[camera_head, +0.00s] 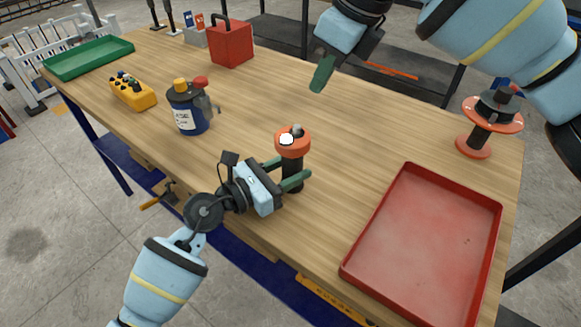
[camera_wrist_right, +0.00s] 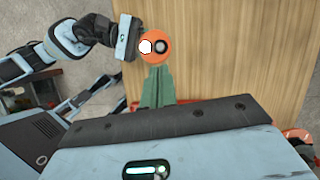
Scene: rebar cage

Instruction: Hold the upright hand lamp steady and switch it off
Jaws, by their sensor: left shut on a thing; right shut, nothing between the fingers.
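The hand lamp (camera_head: 292,147) stands upright on the wooden table, with an orange head and a dark body. Its top carries a bright white spot and a small grey-dark knob. My left gripper (camera_head: 291,173) is shut around the dark body, its green fingers on either side. My right gripper (camera_head: 321,76) is shut and empty, held in the air above the table, apart from the lamp. In the right wrist view the orange lamp top (camera_wrist_right: 154,45) shows beyond the closed green fingertips (camera_wrist_right: 157,72). The left gripper (camera_wrist_right: 131,40) reaches it from the left there.
A red tray (camera_head: 425,245) lies to the right of the lamp. An orange-flanged spool (camera_head: 490,115) stands behind it. A blue canister (camera_head: 188,110), yellow button box (camera_head: 132,93), red box (camera_head: 231,43) and green tray (camera_head: 88,58) stand to the left. The table between is clear.

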